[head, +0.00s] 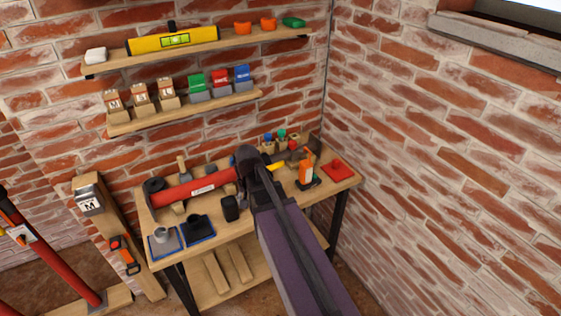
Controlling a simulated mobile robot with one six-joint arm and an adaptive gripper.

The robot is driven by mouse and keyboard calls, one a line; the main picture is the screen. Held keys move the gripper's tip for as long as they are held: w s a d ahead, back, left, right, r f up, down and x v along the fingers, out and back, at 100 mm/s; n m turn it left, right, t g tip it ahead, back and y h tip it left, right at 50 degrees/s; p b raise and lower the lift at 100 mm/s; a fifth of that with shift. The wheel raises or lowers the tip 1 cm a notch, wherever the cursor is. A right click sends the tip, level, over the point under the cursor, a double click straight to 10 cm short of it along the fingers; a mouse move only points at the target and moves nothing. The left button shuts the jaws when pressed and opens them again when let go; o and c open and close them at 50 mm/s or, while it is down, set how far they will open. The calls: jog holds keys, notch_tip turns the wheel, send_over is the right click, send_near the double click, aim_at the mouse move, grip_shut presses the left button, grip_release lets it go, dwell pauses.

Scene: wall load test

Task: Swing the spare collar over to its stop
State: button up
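A red tube (200,186) with a white label lies on the workbench (340,180), with a black round part (154,186) at its left end. I cannot make out for certain which part is the spare collar, or its stop. My purple and dark arm reaches over the bench from below and hides the tube's right end. The arm's dark far end is beside that end of the tube. My gripper's fingers cannot be made out, nor whether they touch anything.
Two dark pads with base pieces (163,241) (197,230) lie at the bench's front left. Wall shelves (200,48) hang above. Another red tube (60,258) leans at far left. Brick walls close the corner.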

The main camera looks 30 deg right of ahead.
jog(key=w+d+r+m+p, duration=0.4)
jog(key=w+d+r+m, duration=0.15)
jog(key=w+d, duration=0.35)
notch_tip(320, 180, up, 2)
jog(key=m+t+p, duration=0.1)
jog(key=m+p, duration=0.1)
jog(key=m, duration=0.5)
send_over(280, 163)
jog(key=s, duration=0.2)
jog(key=shift+w, duration=0.15)
jog(key=shift+f, duration=0.1)
jog(key=f+b, duration=0.4)
jog(key=w+f+b, duration=0.1)
jog(key=f+b, duration=0.4)
jog(key=w+f+b, duration=0.1)
jog(key=f+b, duration=0.3)
jog(key=shift+w+f, duration=0.1)
jog(key=shift+f, duration=0.1)
grip_shut()
